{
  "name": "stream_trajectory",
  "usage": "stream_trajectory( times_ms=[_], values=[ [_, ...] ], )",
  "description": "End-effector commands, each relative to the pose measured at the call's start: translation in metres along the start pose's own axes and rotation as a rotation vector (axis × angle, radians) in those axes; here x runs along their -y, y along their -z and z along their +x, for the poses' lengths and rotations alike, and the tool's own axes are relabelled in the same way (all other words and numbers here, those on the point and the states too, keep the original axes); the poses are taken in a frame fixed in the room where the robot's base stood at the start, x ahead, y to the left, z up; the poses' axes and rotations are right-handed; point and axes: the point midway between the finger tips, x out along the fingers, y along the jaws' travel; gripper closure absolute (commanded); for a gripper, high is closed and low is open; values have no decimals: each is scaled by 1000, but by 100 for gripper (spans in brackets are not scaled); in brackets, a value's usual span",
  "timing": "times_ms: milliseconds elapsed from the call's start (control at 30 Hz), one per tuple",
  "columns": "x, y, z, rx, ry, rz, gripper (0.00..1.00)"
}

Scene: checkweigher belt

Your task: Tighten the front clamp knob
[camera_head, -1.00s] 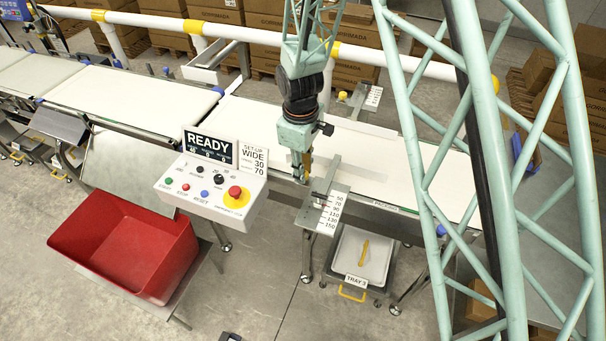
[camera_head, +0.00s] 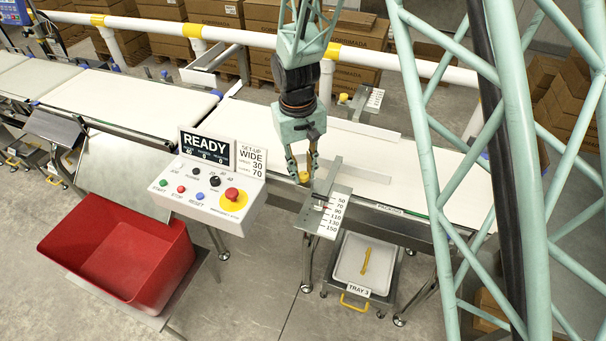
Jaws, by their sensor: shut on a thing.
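My gripper (camera_head: 303,174) is over the near edge of the white belt (camera_head: 375,158), with its fingers pointing down. Its two fingers stand on either side of a small yellow knob, the front clamp knob (camera_head: 304,179), and are shut on it. The fingers partly cover the knob. Right beside it is the front guide bracket (camera_head: 321,198), with a scale plate (camera_head: 333,215) marked from 50 to 150. A metal guide rail runs from this bracket over the belt. Which mark the bracket's pointer is at is too small to read.
A control panel (camera_head: 210,195) reads READY, and its set-up card says WIDE, 30 and 70. The red bin (camera_head: 118,255) is at lower left. A tray labelled TRAY 3 (camera_head: 340,275) sits below the bracket. The back guide's yellow knob (camera_head: 343,98) is across the belt.

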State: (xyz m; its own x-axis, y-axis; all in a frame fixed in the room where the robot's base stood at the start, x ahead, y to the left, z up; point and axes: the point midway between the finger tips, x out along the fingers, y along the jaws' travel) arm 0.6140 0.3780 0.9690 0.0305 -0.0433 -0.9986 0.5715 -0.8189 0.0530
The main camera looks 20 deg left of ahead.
Motion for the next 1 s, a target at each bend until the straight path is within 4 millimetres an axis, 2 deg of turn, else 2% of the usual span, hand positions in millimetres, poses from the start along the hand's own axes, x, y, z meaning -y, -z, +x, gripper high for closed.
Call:
stream_trajectory(
  times_ms=[600, 1000],
  values=[
    [-1, 0, 1, 26, 0, 464, 92],
    [-1, 0, 0, 31, 0, 572, 92]
  ],
)
